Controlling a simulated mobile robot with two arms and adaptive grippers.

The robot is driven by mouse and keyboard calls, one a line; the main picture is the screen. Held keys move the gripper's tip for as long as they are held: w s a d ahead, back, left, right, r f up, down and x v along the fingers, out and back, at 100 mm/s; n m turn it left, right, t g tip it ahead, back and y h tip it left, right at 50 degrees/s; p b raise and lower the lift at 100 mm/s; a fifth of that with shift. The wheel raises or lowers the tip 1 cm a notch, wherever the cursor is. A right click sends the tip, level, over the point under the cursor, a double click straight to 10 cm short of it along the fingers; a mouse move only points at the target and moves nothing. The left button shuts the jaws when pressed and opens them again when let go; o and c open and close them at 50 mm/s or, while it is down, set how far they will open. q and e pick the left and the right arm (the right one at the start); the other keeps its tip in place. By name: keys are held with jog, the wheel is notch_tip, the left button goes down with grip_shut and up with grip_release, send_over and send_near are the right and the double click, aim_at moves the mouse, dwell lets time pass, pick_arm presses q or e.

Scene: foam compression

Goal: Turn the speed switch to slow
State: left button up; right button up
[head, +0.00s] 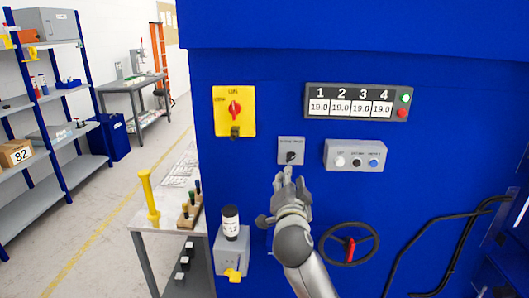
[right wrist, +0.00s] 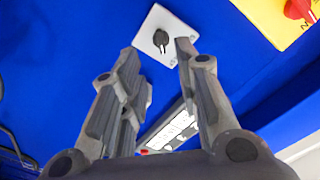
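A small grey plate (head: 285,144) with a dark rotary knob (head: 291,156) is on the blue machine front, below and between the yellow switch and the display. I take it as the speed switch; its label is too small to read. In the right wrist view the plate (right wrist: 150,24) and knob (right wrist: 161,40) show near the top centre. My right gripper (head: 289,176) is just below the plate in the head view. In the right wrist view its fingers (right wrist: 161,52) are apart, with the knob seen between the tips; contact is not visible. My left gripper is out of view.
A yellow switch plate (head: 220,101) with a red knob is at upper left. A four-number display (head: 320,90) is at upper right. A button box (head: 332,147) sits close right of the plate.

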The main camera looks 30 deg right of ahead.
aim_at(291, 159)
jog(key=p+x, duration=0.1)
jog(key=x, duration=0.2)
jog(key=p+x, duration=0.1)
jog(key=x, duration=0.2)
jog(key=p+x, duration=0.1)
jog(key=x, duration=0.1)
jog(key=shift+w+d+r+p, duration=0.2)
jog(key=shift+d+r+p, duration=0.15)
jog(key=shift+d, duration=0.1)
jog(key=shift+x, duration=0.8)
jog(key=shift+d, duration=0.1)
grip_shut()
